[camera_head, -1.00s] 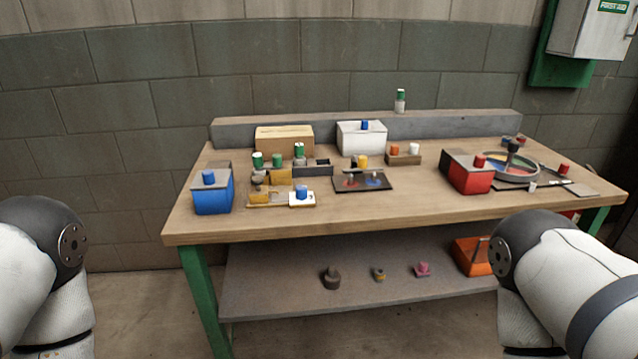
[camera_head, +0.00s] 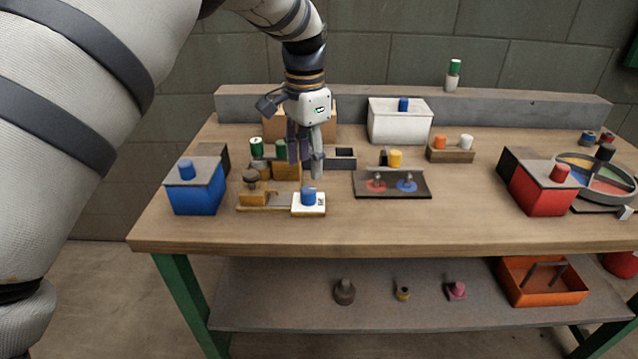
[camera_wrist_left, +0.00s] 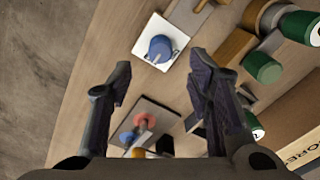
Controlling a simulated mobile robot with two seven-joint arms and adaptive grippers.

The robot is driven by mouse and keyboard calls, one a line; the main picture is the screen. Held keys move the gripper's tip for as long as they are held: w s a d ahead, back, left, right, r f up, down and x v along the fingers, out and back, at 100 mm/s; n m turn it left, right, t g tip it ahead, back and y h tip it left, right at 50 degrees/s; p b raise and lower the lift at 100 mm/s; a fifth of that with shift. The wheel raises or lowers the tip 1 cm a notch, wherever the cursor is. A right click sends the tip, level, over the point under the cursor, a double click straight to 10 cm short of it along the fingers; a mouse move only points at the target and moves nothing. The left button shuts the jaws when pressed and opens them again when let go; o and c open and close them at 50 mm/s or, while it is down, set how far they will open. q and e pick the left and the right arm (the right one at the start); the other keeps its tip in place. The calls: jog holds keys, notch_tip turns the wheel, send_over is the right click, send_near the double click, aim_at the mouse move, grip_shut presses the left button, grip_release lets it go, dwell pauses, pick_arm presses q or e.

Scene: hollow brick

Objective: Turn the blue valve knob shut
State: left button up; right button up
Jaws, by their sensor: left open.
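A blue round knob (camera_head: 309,197) stands on a square white plate (camera_head: 318,211) near the front of the bench. In the left wrist view the knob (camera_wrist_left: 160,48) shows a pale line across its top, and its plate (camera_wrist_left: 148,33) lies beyond the fingertips. My left gripper (camera_head: 305,162) is open, pointing down above and slightly behind the knob. Nothing is between its fingers (camera_wrist_left: 162,82), and it appears apart from the knob. My right gripper is out of view.
A black panel (camera_head: 392,192) with red and blue discs lies to the right. A wooden block with a brown knob (camera_head: 250,186) adjoins the plate's left. A blue box (camera_head: 196,195) stands further left, green-topped cylinders (camera_head: 257,148) behind. The bench front is clear.

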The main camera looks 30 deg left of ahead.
aim_at(308, 189)
pick_arm(q)
notch_tip(308, 189, down, 8)
jog(key=shift+w+r, duration=0.1)
jog(key=shift+r, duration=0.1)
jog(key=shift+c, duration=0.2)
grip_shut()
